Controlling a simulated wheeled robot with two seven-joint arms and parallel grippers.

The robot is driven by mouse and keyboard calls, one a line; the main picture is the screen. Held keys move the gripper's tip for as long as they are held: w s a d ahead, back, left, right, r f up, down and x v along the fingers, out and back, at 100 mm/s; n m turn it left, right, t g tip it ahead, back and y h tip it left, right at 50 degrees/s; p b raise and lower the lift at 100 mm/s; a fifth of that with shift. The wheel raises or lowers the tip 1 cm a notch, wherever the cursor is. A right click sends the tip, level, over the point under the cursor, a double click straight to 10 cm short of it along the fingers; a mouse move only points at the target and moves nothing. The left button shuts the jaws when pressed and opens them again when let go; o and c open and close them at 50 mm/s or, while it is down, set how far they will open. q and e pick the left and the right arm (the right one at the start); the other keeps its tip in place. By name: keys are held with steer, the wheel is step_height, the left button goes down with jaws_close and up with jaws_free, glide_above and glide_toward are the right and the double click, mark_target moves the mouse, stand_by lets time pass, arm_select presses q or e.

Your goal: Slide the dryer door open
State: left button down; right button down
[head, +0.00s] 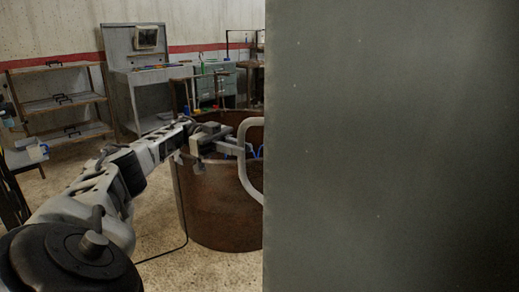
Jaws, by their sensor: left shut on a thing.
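The dryer door (390,150) is a large flat dark grey panel that fills the right half of the head view. A light grey curved handle (242,172) stands out from the panel's left edge. My left arm comes in from the lower left, and its gripper (243,149) is at the upper part of the handle, shut on it. The fingertips are small in the picture and partly merge with the handle. My right gripper is not in view. What lies behind the panel is hidden.
A rusty brown round drum (215,205) stands behind the handle and my left gripper. A shelf rack (65,105) stands at the left by the wall, and a grey workstation cabinet (140,85) stands at the back. Speckled floor is clear between them.

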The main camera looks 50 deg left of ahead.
arm_select(q)
steer(key=shift+w+a+r+t, duration=0.1)
steer(key=shift+a+r+t, duration=0.2)
steer(key=shift+a, duration=0.15)
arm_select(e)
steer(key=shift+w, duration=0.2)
arm_select(q)
steer(key=c, duration=1.5)
jaws_free()
steer(key=shift+o, duration=0.2)
steer(key=shift+f, duration=0.1)
steer(key=s+d+r+b, duration=0.2)
steer(key=s+d+r, duration=0.6)
steer(key=d+r, duration=0.3)
step_height(320, 180, up, 2)
steer(key=shift+s+d+b, duration=0.15)
steer(key=shift+s+b, duration=0.05)
steer(key=shift+b, duration=0.15)
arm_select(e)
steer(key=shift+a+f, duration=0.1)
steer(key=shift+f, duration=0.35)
